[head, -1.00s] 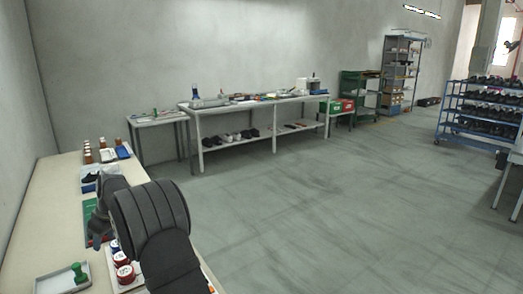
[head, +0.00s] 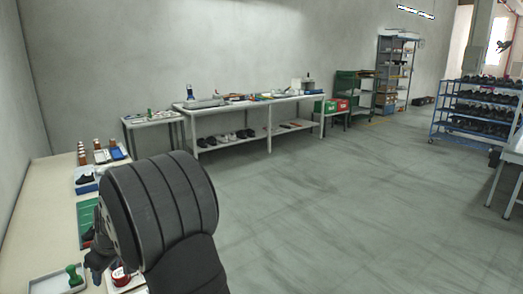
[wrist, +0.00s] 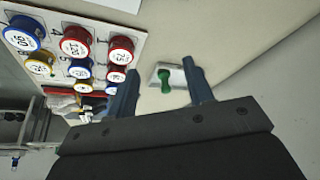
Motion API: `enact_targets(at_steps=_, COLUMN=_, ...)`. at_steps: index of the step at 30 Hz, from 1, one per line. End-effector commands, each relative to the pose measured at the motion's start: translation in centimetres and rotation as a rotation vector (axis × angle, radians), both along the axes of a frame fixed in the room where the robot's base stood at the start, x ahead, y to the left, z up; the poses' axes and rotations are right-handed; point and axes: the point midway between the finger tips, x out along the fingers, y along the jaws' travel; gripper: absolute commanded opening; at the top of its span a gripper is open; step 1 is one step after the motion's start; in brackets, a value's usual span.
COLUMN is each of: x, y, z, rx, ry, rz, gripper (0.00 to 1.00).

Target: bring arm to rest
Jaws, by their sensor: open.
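My gripper (wrist: 165,92) is open in the wrist view, its two dark blue-grey fingers apart with nothing held between them. Beyond the gap a green-handled tool (wrist: 165,80) stands on a small pale tray (wrist: 176,77) on the bench. In the head view my dark arm rises over the near end of the bench, and the gripper (head: 97,262) is partly hidden at its left side. The green-handled tool (head: 74,273) shows on its tray (head: 45,289) to the left of my arm.
A white numbered board (wrist: 55,20) with several red, blue and yellow spools or caps is left of the fingers. Along the bench (head: 35,220) are a green mat (head: 86,213), a blue box with a dark shoe (head: 86,186) and brown bottles (head: 97,146). Open floor (head: 320,200) lies right.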

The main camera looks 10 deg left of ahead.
Motion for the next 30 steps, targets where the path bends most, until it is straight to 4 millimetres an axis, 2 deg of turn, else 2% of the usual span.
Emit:
enact_targets(at_steps=1, x=-0.6, y=1.1, z=-0.8, rx=-0.002, ry=0.001, rz=0.006, gripper=0.47)
enact_targets(at_steps=6, x=-2.1, y=3.7, z=-2.5, rx=-0.002, ry=0.001, rz=0.007, gripper=0.47)
enact_targets(at_steps=13, x=-3.7, y=6.3, z=-4.3, rx=0.0, ry=0.0, rz=0.005, gripper=0.47)
enact_targets(at_steps=20, x=-4.4, y=7.4, z=-5.0, rx=0.0, ry=0.0, rz=0.003, gripper=0.47)
enact_targets(at_steps=30, x=-4.4, y=7.4, z=-5.1, rx=0.0, ry=0.0, rz=0.002, gripper=0.47)
